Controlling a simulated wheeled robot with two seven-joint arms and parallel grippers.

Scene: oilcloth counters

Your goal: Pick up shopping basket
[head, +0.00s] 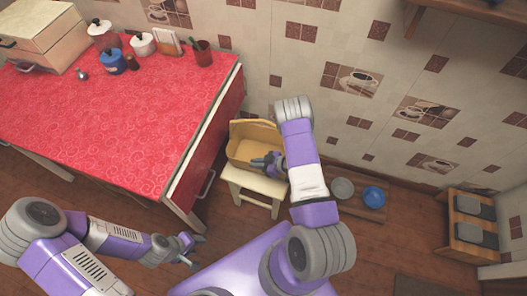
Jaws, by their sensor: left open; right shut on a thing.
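The shopping basket appears to be the yellow-tan open container (243,150) on a small cream stool (250,185), between the red counter and the tiled wall. My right arm reaches over from the right and hides the basket's right side. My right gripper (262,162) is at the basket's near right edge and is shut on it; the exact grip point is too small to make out. My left gripper (197,249) is open and empty, low in front of the counter's near corner, apart from the basket.
The red counter (120,110) fills the left, with pots, a blue jar (112,62) and a wooden box (40,35) at its back. Grey (342,188) and blue (374,196) bowls are low right of the stool. A wooden rack (470,225) stands far right. Floor between is clear.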

